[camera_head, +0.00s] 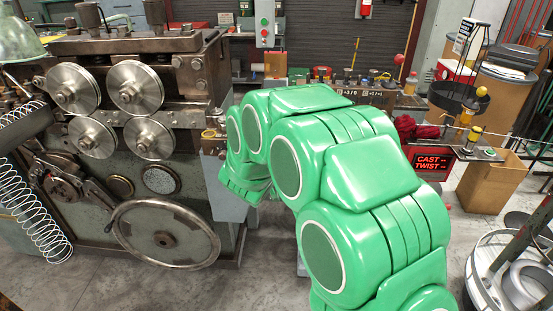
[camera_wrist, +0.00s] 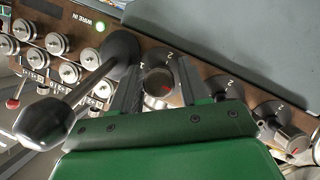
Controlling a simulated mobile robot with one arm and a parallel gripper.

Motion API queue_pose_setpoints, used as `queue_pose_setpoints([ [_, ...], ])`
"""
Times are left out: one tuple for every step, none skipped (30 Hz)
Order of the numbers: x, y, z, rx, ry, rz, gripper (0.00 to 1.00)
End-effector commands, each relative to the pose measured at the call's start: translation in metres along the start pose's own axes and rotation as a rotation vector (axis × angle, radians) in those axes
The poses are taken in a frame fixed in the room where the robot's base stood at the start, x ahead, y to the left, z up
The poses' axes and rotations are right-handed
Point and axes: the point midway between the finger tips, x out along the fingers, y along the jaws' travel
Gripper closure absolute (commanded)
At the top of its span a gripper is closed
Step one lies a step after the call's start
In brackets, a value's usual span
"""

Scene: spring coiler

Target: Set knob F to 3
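In the wrist view, my gripper (camera_wrist: 160,72) has its two dark fingers spread, one on each side of a round grey knob (camera_wrist: 158,82) with a red pointer mark. The fingertips are close to the knob's sides; I cannot tell whether they touch it. Small white numerals show on the dial around it. Other knobs with red marks sit along the brown panel (camera_wrist: 205,74) to the right, one nearby (camera_wrist: 220,87) and one lower (camera_wrist: 280,117). No knob letter is readable, so I cannot tell which is F. In the head view my green arm hides the gripper and knobs.
A lever with black balls (camera_wrist: 48,122) crosses close to my left finger in the wrist view. In the head view, the coiling machine (camera_head: 190,90) stands left and a bench with a red sign (camera_head: 432,165) right.

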Motion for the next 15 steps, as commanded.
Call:
queue_pose_setpoints([
  [0.0001, 0.0, 0.0004, 0.0, -0.001, 0.0, 0.47],
  [0.0001, 0.0001, 0.0005, 0.0, -0.001, 0.0, 0.43],
  [0.0001, 0.0001, 0.0007, 0.0, -0.001, 0.0, 0.43],
  [0.0002, 0.0001, 0.0008, 0.0, -0.002, 0.0, 0.43],
  [0.0002, 0.0002, 0.0009, 0.0, -0.002, 0.0, 0.43],
  [0.0002, 0.0002, 0.001, 0.0, -0.002, 0.0, 0.43],
  [0.0002, 0.0002, 0.0011, 0.0, -0.002, 0.0, 0.43],
  [0.0002, 0.0002, 0.0012, 0.0, -0.002, 0.0, 0.43],
  [0.0002, 0.0003, 0.0012, 0.0, -0.002, 0.001, 0.43],
  [-0.0001, 0.0003, 0.0012, 0.0, -0.002, 0.001, 0.43],
  [-0.0006, 0.0002, 0.0012, 0.0, -0.002, 0.0, 0.43],
  [-0.0018, 0.0001, 0.0011, -0.001, -0.002, 0.0, 0.43],
  [-0.0032, 0.0001, 0.001, -0.001, -0.002, 0.0, 0.43],
  [-0.0051, 0.0001, 0.0009, -0.001, -0.002, 0.0, 0.43],
  [-0.0082, 0.0, 0.0009, -0.001, -0.002, -0.001, 0.43],
])
